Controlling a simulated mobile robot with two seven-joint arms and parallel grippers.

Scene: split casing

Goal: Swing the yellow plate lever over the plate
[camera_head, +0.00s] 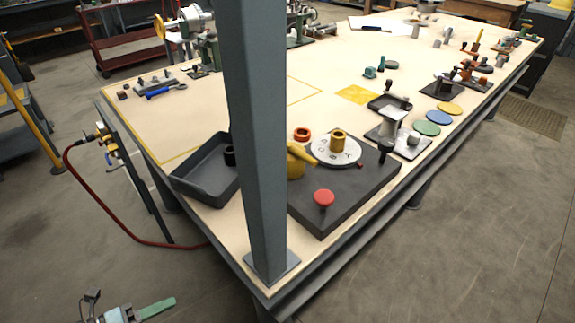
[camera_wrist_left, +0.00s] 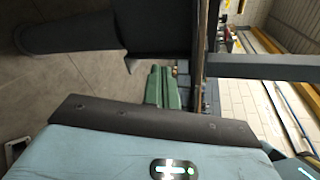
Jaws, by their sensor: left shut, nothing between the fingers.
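The yellow plate lever (camera_head: 297,165) stands on a dark base board (camera_head: 335,205), partly hidden behind a grey post. Its narrow tip points towards the round white plate (camera_head: 322,158), which carries a brass-coloured ring. A red knob (camera_head: 324,198) stands near the board's front edge. My left gripper (camera_head: 170,303) is low at the bottom left of the head view, off the table and well apart from the lever. Its green fingers (camera_wrist_left: 163,88) are together and empty in the left wrist view. My right gripper is not in view.
The grey post (camera_head: 255,130) rises at the table's near corner, in front of the lever. A dark tray (camera_head: 205,172) sits left of it. A red hose (camera_head: 95,198) hangs beside the table. Several discs and fixtures line the right edge; the table's middle is mostly clear.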

